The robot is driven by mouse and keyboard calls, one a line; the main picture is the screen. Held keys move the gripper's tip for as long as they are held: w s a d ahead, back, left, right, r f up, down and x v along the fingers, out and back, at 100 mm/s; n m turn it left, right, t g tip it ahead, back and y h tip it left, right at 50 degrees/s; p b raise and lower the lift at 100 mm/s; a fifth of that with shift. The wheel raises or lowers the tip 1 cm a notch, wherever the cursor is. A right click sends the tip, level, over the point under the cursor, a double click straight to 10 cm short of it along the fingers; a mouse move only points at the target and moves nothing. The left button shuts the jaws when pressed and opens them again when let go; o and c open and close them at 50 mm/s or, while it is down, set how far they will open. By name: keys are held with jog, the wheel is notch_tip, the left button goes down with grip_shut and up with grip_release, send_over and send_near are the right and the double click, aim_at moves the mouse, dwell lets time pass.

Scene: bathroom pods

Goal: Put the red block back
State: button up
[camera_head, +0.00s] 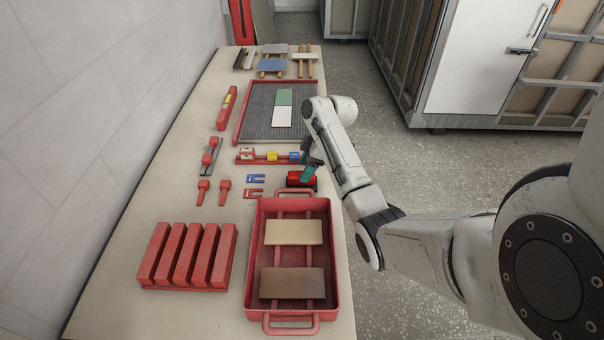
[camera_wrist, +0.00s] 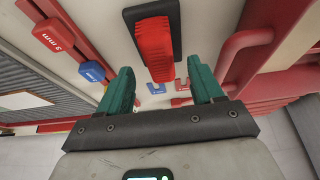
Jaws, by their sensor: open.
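My gripper (camera_head: 309,169) has green fingers and hangs low over the right edge of the bench. In the wrist view my gripper (camera_wrist: 163,80) is open and empty. A ridged red block (camera_wrist: 155,46) on a black base lies ahead of the gap between the fingers; it also shows in the head view (camera_head: 296,179), partly covered by the gripper. A smaller red block marked "3 mm" (camera_wrist: 52,34) sits on a red rail, with a blue block (camera_wrist: 92,71) beside it. In the head view, the rail (camera_head: 258,160) carries white, yellow and blue blocks.
A red tray (camera_head: 250,245) with two boards stands in front, its handle close to the gripper. Small U-shaped blue (camera_head: 256,179) and red (camera_head: 254,194) pieces lie left of the gripper. A grey ribbed mat (camera_head: 255,115) lies behind. The wall borders the bench's left.

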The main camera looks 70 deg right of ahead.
jog(key=v, duration=0.8)
jog(key=shift+b, duration=0.3)
